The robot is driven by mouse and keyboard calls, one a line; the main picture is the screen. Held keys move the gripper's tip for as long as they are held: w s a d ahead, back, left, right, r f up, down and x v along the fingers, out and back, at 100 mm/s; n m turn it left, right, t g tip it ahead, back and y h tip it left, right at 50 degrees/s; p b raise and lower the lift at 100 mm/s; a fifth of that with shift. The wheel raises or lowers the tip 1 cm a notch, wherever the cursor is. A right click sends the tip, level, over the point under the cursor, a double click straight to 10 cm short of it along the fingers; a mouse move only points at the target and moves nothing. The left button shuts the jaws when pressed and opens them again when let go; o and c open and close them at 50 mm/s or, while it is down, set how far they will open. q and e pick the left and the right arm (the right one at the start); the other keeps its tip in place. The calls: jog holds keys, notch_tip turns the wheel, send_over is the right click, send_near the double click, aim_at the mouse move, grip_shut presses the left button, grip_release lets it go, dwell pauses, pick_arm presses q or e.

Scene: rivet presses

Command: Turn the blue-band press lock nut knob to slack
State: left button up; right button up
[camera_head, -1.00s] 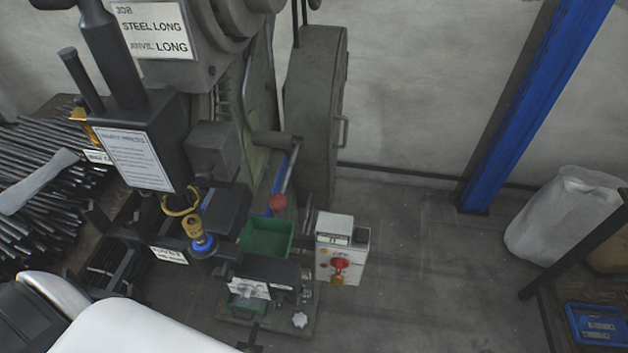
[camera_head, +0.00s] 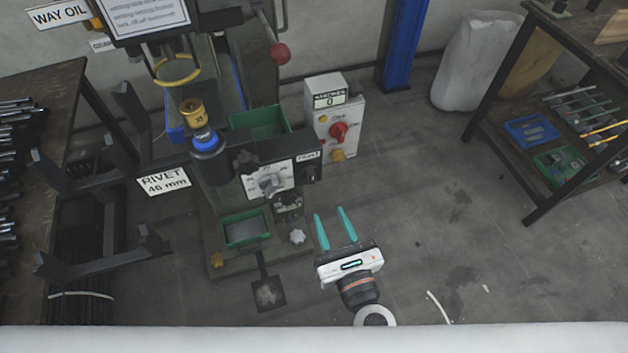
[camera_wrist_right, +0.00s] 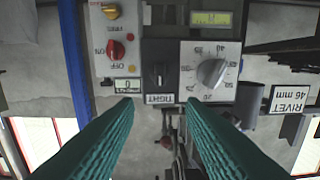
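The press with the blue band (camera_head: 205,143) stands left of centre in the head view. Its front block carries a white dial plate with a grey knob (camera_head: 268,183). Beside it is a small dark lock nut knob (camera_head: 311,173). In the right wrist view, which is upside down, the lock nut knob (camera_wrist_right: 158,75) is a dark square with a label reading TIGHT. My right gripper (camera_head: 329,211) is open and empty, with teal fingers pointing at the press front. In its wrist view the fingertips (camera_wrist_right: 158,103) sit apart, either side of the TIGHT label's column. My left gripper is not in view.
A control box (camera_head: 334,125) with a red knob stands right of the press block. Dark racks (camera_head: 145,250) are at left, a workbench (camera_head: 545,205) at right. Floor between is clear.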

aim_at(313, 176)
jog(key=p+x, duration=0.2)
jog(key=x, duration=0.7)
jog(key=shift+w+a, duration=0.1)
jog(key=shift+w, duration=0.15)
jog(key=shift+w+a, duration=0.2)
jog(key=shift+w, duration=0.45)
jog(key=shift+c, duration=0.4)
grip_shut()
